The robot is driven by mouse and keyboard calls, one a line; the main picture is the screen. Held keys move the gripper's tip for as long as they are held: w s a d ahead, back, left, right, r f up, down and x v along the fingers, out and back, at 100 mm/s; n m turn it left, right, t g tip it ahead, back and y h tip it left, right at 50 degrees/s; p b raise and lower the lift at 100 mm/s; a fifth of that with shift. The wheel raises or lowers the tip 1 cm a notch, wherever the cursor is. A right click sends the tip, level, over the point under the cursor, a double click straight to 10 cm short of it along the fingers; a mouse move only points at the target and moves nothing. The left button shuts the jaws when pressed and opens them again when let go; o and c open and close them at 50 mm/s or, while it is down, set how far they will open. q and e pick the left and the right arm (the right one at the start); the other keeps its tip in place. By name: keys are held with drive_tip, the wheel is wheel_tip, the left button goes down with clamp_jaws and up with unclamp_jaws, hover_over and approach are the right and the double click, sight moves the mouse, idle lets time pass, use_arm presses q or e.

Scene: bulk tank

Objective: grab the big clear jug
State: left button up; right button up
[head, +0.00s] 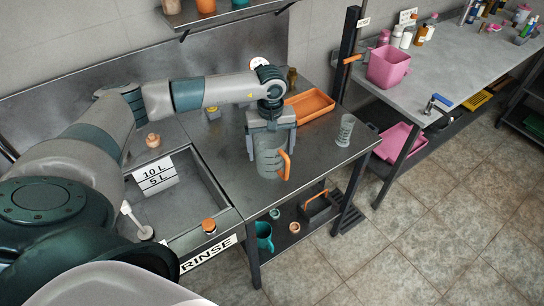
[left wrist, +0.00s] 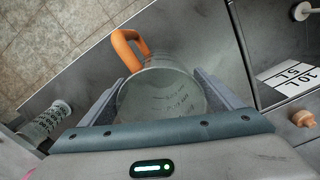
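The big clear jug (head: 270,160), with an orange handle (head: 285,164), stands upright near the front edge of the metal table. My left gripper (head: 271,146) points down over it, one finger on each side. In the left wrist view the jug (left wrist: 162,95) fills most of the space between the fingers, its handle (left wrist: 130,48) pointing away from the palm. The fingers lie close to its walls; I cannot tell whether both press on it. Whether its base touches the table is unclear. My right gripper is not in view.
A sink with a 10 L / 5 L label (head: 155,174) lies to the left. A smaller clear cup (head: 345,130) and an orange tray (head: 309,105) stand to the right and behind. A pink bin (head: 389,67) is on the far counter.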

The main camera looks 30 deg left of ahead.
use_arm(q)
drive_tip(key=c, duration=0.7)
drive_tip(key=shift+c, duration=0.3)
drive_tip(key=shift+r, duration=0.15)
drive_tip(key=s+d+r+b, duration=0.7)
drive_tip(key=d+r, duration=0.2)
drive_tip(key=r, duration=0.1)
drive_tip(key=shift+s+r+b, duration=0.15)
drive_tip(key=shift+r+b, duration=0.25)
